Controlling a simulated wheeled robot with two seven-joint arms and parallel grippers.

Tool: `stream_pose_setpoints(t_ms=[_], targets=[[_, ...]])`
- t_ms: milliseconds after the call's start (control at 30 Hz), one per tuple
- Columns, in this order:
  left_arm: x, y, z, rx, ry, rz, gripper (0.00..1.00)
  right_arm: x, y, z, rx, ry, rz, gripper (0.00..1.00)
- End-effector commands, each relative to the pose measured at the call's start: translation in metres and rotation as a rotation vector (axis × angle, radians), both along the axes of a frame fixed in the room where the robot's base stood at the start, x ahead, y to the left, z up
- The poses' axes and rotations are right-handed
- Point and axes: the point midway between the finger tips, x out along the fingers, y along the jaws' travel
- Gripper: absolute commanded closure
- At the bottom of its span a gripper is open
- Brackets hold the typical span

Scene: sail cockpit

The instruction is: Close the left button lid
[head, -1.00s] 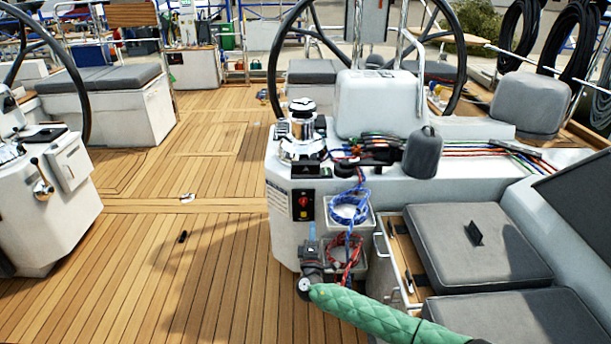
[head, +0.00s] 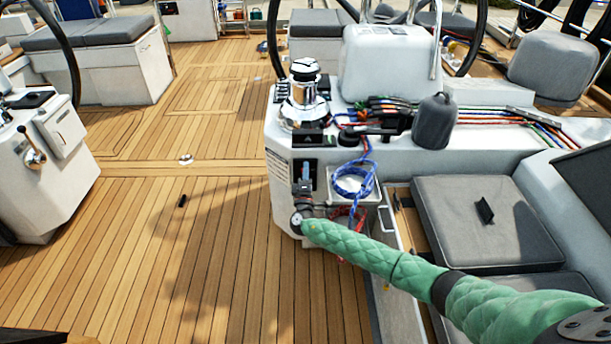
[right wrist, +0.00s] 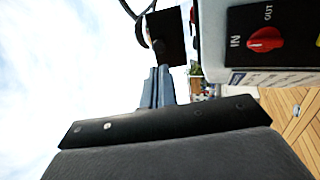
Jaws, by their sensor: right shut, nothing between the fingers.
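My right gripper (head: 306,168) is in front of the console's front face, pointing up, below the top edge. Its fingers also show in the right wrist view (right wrist: 157,88), shut with nothing between them. A small black lid (head: 309,138) is at the console's top front edge, just above the fingertips. A black plate in the right wrist view (right wrist: 166,36), beyond the fingertips, looks like this lid standing raised. Its hinge is not clear, and I cannot tell whether the fingers touch it. My left gripper is not in view.
A chrome winch (head: 303,98) stands behind the lid. A round black button (head: 350,138) is to its right. A blue rope coil (head: 352,180) hangs right of the gripper. A red knob (right wrist: 264,40) is on the front panel.

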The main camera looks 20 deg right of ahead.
Motion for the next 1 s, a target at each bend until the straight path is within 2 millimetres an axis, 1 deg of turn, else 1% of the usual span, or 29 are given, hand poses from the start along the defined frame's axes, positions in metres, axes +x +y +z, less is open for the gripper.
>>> stream_pose_setpoints(t_ms=[33, 267, 300, 500, 700, 833, 1000], targets=[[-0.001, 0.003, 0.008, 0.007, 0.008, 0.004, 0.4, 0.008, -0.002, 0.007, 0.0, -0.001, 0.0, 1.0], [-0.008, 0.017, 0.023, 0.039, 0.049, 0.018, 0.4, 0.039, -0.014, 0.02, 0.0, 0.0, -0.001, 1.0], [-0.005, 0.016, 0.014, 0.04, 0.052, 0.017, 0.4, 0.041, -0.014, 0.019, 0.0, 0.001, 0.0, 1.0], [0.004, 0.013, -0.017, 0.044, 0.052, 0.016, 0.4, 0.055, -0.02, 0.026, 0.0, 0.0, -0.001, 1.0], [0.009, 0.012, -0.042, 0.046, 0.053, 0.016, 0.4, 0.066, -0.024, 0.03, 0.001, 0.0, -0.001, 1.0], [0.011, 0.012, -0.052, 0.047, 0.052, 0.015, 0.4, 0.07, -0.026, 0.031, 0.001, 0.0, 0.0, 1.0], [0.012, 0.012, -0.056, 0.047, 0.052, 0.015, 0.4, 0.071, -0.026, 0.031, 0.0, 0.001, 0.0, 1.0]])
